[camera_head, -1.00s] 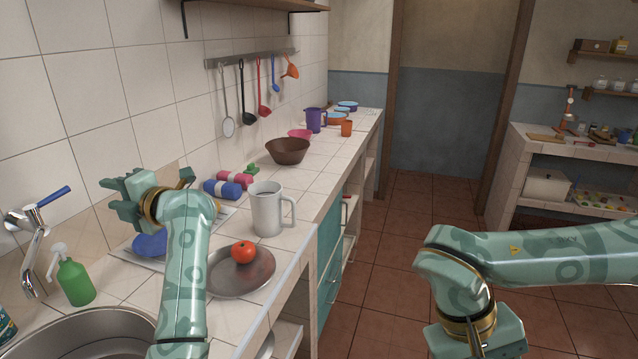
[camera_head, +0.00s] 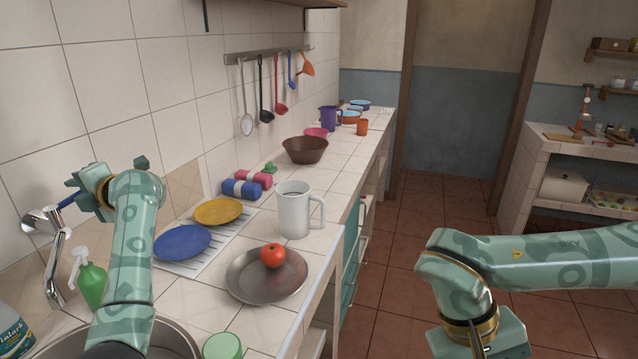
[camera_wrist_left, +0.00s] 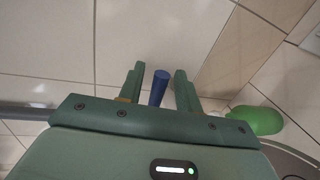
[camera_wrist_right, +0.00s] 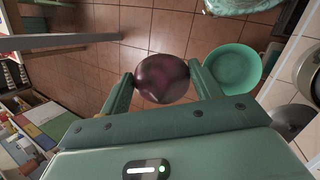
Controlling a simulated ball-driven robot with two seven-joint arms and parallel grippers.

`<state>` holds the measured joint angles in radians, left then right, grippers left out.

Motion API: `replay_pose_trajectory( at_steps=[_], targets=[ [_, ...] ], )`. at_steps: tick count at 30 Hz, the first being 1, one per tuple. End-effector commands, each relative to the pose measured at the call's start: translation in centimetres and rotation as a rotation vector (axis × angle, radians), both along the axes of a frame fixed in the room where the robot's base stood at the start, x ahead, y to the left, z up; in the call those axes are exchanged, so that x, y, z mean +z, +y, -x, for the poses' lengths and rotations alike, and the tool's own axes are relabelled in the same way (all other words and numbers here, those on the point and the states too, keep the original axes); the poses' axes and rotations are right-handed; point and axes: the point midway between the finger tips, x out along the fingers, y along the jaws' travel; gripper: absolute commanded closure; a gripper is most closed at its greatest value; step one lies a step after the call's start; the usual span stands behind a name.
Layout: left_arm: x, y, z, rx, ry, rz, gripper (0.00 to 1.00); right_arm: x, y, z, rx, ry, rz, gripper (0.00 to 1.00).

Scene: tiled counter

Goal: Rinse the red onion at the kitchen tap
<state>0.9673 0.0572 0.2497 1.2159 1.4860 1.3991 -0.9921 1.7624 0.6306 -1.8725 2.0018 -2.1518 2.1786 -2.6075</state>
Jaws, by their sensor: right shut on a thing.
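The red onion (camera_wrist_right: 162,78) is dark purple and round, held between the fingers of my right gripper (camera_wrist_right: 161,80) in the right wrist view. In the head view the right fingers and the onion are out of frame. The chrome tap (camera_head: 56,262) stands at the left by the wall, with a blue lever partly hidden by my left gripper (camera_head: 72,190). In the left wrist view the blue lever (camera_wrist_left: 158,88) lies between the spread fingers of the left gripper, with gaps on both sides. The round metal sink (camera_head: 178,338) is at the lower left, partly behind my left arm.
A green soap bottle (camera_head: 92,284) stands beside the tap. A blue plate (camera_head: 182,242) and a yellow plate (camera_head: 218,211) lie on the rack.

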Motion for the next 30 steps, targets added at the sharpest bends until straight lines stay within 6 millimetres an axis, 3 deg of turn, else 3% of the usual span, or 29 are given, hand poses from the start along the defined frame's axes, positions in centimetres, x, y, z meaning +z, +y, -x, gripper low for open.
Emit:
replay_pose_trajectory(
  at_steps=[11, 12, 15, 16, 21, 25, 30],
  targets=[
    [-0.1, 1.0, -0.3, -0.001, 0.000, 0.000, 0.66, -0.2, 0.0, 0.0, 0.000, 0.001, 0.000, 0.63],
    [-0.1, 1.0, -0.3, -0.001, 0.000, 0.000, 0.69, -0.2, 0.0, 0.0, 0.000, 0.001, 0.000, 0.63],
    [-0.1, 1.0, -0.3, -0.001, 0.000, 0.000, 0.96, -0.2, 0.0, 0.0, 0.000, 0.001, 0.000, 0.63],
    [-0.2, 1.0, -0.3, 0.000, 0.000, 0.000, 1.00, -0.2, 0.0, 0.0, 0.000, 0.001, 0.000, 0.63],
    [-0.1, 1.0, -0.3, -0.003, 0.001, 0.001, 1.00, 0.0, 0.0, 0.0, 0.000, 0.000, 0.000, 0.63],
    [0.4, 0.7, -0.2, -0.043, 0.001, 0.002, 1.00, 2.2, 0.0, 0.1, 0.000, -0.012, 0.000, 0.63],
    [0.9, -0.1, 0.0, -0.154, 0.001, 0.004, 1.00, 7.2, 0.0, 0.4, 0.000, -0.033, 0.000, 0.63]
  ],
)
